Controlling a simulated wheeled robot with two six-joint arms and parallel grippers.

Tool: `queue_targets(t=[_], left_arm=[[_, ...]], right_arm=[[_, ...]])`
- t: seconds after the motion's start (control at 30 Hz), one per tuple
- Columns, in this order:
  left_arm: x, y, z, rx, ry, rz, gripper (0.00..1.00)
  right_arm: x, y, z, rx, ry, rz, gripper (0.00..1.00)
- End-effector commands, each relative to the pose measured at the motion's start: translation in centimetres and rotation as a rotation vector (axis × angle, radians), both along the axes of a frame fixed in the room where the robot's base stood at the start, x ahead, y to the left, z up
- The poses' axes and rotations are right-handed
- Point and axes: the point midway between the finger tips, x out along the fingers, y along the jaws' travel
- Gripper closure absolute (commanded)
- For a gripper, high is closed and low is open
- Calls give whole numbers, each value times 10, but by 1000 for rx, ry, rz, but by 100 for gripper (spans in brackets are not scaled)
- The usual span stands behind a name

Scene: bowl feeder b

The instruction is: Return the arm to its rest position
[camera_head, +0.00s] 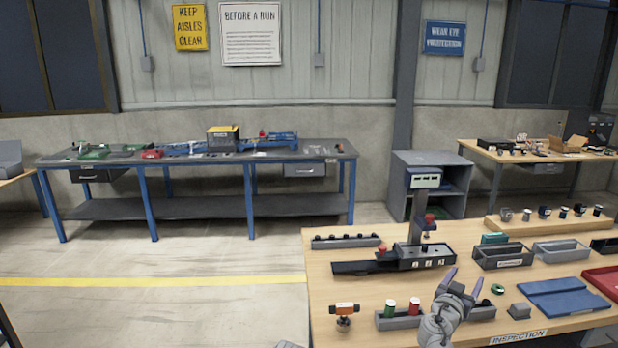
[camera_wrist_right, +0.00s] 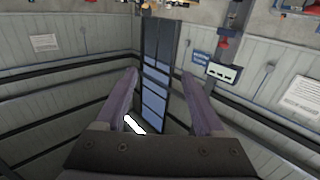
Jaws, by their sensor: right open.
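My right gripper (camera_head: 462,286) is above the front of the wooden workbench (camera_head: 400,281) in the head view. Its two purple-grey fingers are apart. In the right wrist view my right gripper (camera_wrist_right: 162,95) shows both fingers spread with nothing between them, and the room's walls lie beyond. My left gripper does not show in the head view.
Below the right gripper is a grey holder (camera_head: 386,322) with a green-topped and a red-topped piece. A black fixture (camera_head: 425,256), grey bins (camera_head: 503,256), a blue tray (camera_head: 565,300) and a red tray (camera_head: 605,280) stand on the bench. Floor at left is clear.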

Motion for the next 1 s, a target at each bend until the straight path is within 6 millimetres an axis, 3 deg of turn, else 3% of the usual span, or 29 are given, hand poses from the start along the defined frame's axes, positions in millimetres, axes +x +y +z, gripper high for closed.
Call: queue_targets(t=[0.37,0.57,0.67,0.77,0.9,1.0], left_arm=[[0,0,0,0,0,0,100],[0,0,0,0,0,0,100],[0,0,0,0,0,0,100],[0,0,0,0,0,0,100],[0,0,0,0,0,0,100],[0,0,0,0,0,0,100]], right_arm=[[-12,24,-26,43,124,-58,29],[-26,53,-60,94,293,-84,29],[-39,79,-86,131,431,-76,29],[-59,116,-119,174,629,-35,29],[-103,190,-169,230,982,120,29],[-139,240,-193,248,1214,276,29]])
